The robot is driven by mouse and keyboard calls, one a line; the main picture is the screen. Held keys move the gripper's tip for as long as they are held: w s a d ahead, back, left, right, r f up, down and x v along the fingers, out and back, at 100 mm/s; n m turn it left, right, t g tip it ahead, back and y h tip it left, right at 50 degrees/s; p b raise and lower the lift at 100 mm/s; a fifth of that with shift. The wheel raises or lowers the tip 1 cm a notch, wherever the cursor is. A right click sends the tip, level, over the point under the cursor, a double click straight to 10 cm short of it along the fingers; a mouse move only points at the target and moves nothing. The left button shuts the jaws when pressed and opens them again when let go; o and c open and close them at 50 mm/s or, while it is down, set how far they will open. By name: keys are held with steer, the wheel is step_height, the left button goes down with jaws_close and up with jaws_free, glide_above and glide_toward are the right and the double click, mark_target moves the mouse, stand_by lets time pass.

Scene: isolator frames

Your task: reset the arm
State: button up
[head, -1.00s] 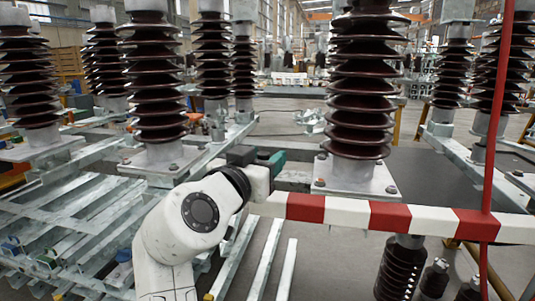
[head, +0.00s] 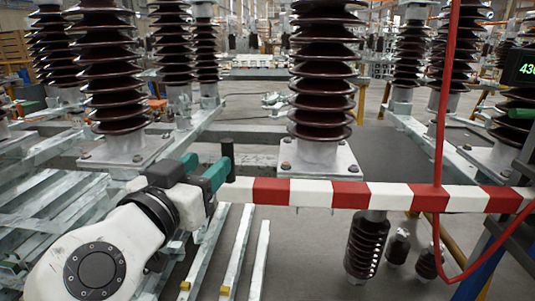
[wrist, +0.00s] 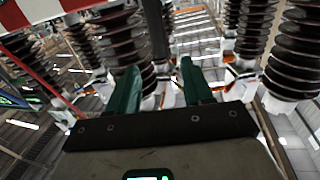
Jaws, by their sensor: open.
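My gripper (head: 204,172) has green fingers, spread apart with nothing held between them. In the head view it is at the left end of a red-and-white striped bar (head: 352,194). A black upright handle (head: 228,158) at that end stands just beyond the fingertips. I cannot tell whether the fingers touch it. In the wrist view the open fingers of my gripper (wrist: 161,88) point forward. A dark post (wrist: 157,32) shows between and beyond them. The striped bar (wrist: 55,10) crosses the top left. My white arm bends at the lower left of the head view.
Brown ribbed insulators stand on metal plates, one at the centre (head: 322,75) and one at left (head: 110,80). Metal rails (head: 60,220) fill the lower left. A red cable (head: 443,110) hangs at right, near a display (head: 522,68). Grey floor shows beyond.

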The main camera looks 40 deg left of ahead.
steer(key=w+d+f+m+g+h, duration=0.1)
steer(key=w+d+f+g+h, duration=0.15)
steer(key=w+d+f, duration=0.55)
steer(key=w+d+f+m+g+h, duration=0.1)
steer(key=w+d+f+h, duration=0.25)
steer(key=d+f, duration=0.7)
steer(key=s+d+f+m+g+h, duration=0.1)
steer(key=d+f+g, duration=0.1)
steer(key=d+f, duration=0.8)
steer(key=s+d+f+g+h, duration=0.1)
steer(key=d+f+g, duration=0.35)
steer(key=d, duration=0.95)
steer(key=s+d+f+m+g, duration=0.1)
steer(key=s+d+f+g, duration=0.1)
steer(key=s+d+f, duration=0.9)
steer(key=s+d+f+m+g, duration=0.1)
steer(key=s+d+g, duration=0.1)
steer(key=s+d, duration=0.35)
steer(key=s+d+f+g, duration=0.1)
steer(key=s+d, duration=0.1)
steer(key=s, duration=0.7)
step_height(320, 180, up, 23)
steer(key=s+p, duration=0.1)
steer(key=p, duration=2.2)
steer(key=shift+d+g+y+p, duration=0.2)
steer(key=shift+g+y+p, duration=0.1)
steer(key=shift+y, duration=0.1)
